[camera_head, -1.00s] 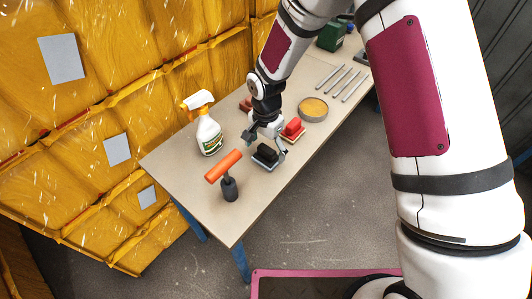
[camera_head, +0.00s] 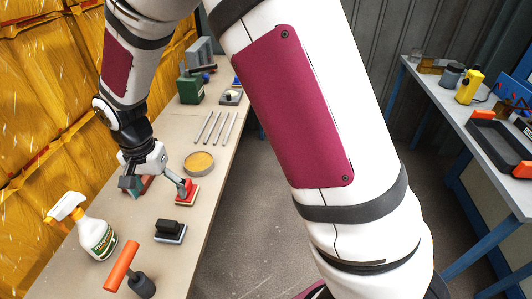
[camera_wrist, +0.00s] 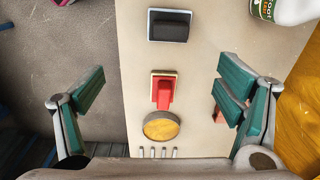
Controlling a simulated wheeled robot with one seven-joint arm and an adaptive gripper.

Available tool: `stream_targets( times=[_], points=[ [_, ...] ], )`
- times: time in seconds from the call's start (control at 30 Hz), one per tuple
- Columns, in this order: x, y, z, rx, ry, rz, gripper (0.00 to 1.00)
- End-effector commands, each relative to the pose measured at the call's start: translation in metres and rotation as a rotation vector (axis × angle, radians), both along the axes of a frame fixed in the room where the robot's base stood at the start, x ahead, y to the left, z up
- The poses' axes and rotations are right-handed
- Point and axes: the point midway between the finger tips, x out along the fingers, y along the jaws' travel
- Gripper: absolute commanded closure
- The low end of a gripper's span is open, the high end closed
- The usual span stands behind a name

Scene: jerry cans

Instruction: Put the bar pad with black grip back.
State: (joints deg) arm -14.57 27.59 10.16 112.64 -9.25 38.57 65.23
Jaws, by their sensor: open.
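The bar pad with black grip (camera_head: 170,230) lies flat on the wooden-topped bench, grip up, between the spray bottle and the red-gripped pad. It also shows at the top of the wrist view (camera_wrist: 170,25). My gripper (camera_head: 158,184) is open and empty above the bench, farther along it than this pad. In the wrist view its green-padded fingers (camera_wrist: 158,90) are spread wide, with the red-gripped pad (camera_wrist: 163,90) below and between them. Another reddish block (camera_head: 146,183) is partly hidden by my gripper.
A spray bottle (camera_head: 97,236) and an orange-headed mallet (camera_head: 124,268) stand near. At right, a second bench holds a black tray (camera_head: 497,145) and a yellow device (camera_head: 469,88).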

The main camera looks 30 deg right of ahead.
Motion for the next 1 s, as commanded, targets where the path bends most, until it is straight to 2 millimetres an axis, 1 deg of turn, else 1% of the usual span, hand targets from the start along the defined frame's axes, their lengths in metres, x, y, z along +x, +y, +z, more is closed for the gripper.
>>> stream_targets(
  times=[0.03, 0.07, 0.1, 0.17, 0.2, 0.3, 0.37, 0.5, 0.57, 0.6, 0.73, 0.8, 0.9, 1.0],
  points=[
    [-0.002, -0.013, 0.022, -0.002, -0.028, 0.019, 0.14],
    [-0.005, -0.02, 0.034, -0.005, -0.04, 0.036, 0.14],
    [-0.009, -0.03, 0.05, -0.009, -0.057, 0.061, 0.14],
    [-0.018, -0.045, 0.073, -0.015, -0.083, 0.099, 0.14],
    [-0.024, -0.055, 0.087, -0.02, -0.098, 0.123, 0.14],
    [-0.043, -0.079, 0.119, -0.033, -0.136, 0.182, 0.14],
    [-0.057, -0.092, 0.136, -0.041, -0.158, 0.217, 0.14],
    [-0.092, -0.121, 0.17, -0.062, -0.21, 0.297, 0.14],
    [-0.108, -0.132, 0.182, -0.071, -0.234, 0.33, 0.14],
    [-0.119, -0.139, 0.188, -0.078, -0.248, 0.354, 0.14],
    [-0.157, -0.158, 0.205, -0.099, -0.295, 0.428, 0.14],
    [-0.176, -0.166, 0.21, -0.111, -0.32, 0.467, 0.14],
    [-0.2, -0.174, 0.214, -0.127, -0.349, 0.518, 0.14],
    [-0.217, -0.179, 0.214, -0.138, -0.372, 0.556, 0.14]
  ],
)
